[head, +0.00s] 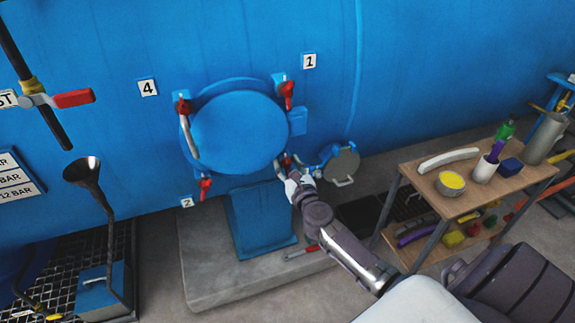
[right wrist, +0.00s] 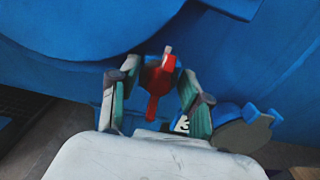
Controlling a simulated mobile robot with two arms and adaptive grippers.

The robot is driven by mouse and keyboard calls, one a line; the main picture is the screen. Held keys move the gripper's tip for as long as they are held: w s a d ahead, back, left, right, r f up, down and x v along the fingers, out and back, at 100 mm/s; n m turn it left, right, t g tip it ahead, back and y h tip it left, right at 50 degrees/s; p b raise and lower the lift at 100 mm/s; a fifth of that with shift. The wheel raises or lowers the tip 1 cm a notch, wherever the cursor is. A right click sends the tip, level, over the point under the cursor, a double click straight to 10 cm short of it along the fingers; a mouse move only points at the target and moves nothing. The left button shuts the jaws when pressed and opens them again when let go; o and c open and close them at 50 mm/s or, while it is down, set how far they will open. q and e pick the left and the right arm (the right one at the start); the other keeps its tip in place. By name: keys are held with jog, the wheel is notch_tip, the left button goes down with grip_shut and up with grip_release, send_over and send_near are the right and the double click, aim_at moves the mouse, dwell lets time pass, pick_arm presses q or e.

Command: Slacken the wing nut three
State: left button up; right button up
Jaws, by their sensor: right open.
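The round blue autoclave door (head: 238,132) has red wing nuts around its rim. Wing nut three (head: 283,160) is at the door's lower right, mostly hidden by my right gripper (head: 292,172) in the head view. In the right wrist view the red wing nut (right wrist: 158,82) stands between the two fingers of my right gripper (right wrist: 160,74). The fingers are open, with a gap on each side of the nut. The label 3 (right wrist: 182,124) shows behind, partly covered by a finger. My left gripper is not in view.
Other wing nuts sit at label 1 (head: 309,61), label 4 (head: 148,87) and label 2 (head: 187,202). A small round grey hatch (head: 342,164) is just right of my gripper. A wooden cart (head: 470,195) with several items stands at right.

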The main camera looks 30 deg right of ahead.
grip_shut()
